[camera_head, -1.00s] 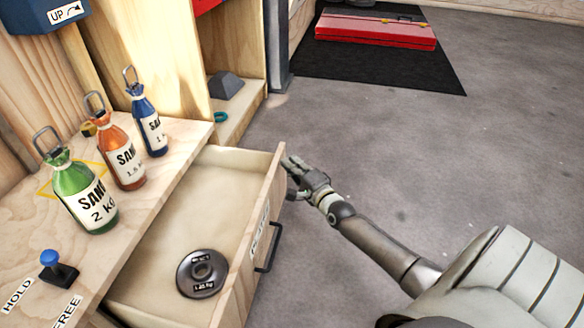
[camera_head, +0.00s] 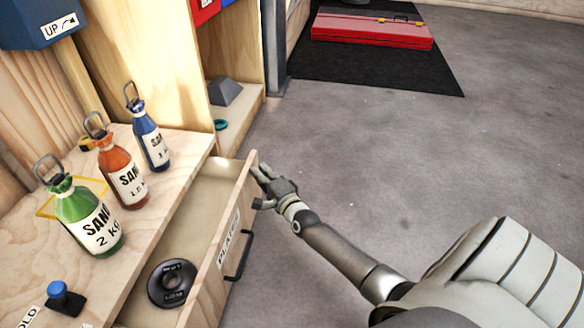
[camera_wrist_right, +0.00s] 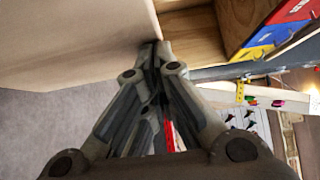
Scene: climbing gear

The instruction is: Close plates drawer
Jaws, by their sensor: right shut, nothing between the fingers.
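The plates drawer (camera_head: 225,240) is a light wooden drawer under the counter, partly open. Its front bears a PLATES label and a dark handle (camera_head: 239,257). A dark round weight plate (camera_head: 172,283) lies inside it. My right gripper (camera_head: 260,172) is shut and empty, with its fingertips at the outer face of the drawer front near its far top corner. In the right wrist view, the shut fingertips (camera_wrist_right: 155,48) meet the edge of a pale panel (camera_wrist_right: 75,35), which looks like the drawer front. My left gripper is not in view.
Green (camera_head: 88,220), orange (camera_head: 122,172) and blue (camera_head: 150,138) sand bottles stand on the wooden counter above the drawer. A blue-knobbed lever (camera_head: 62,295) sits near the counter's front. Open grey floor (camera_head: 400,160) lies to the right. A red case (camera_head: 372,31) rests on a black mat.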

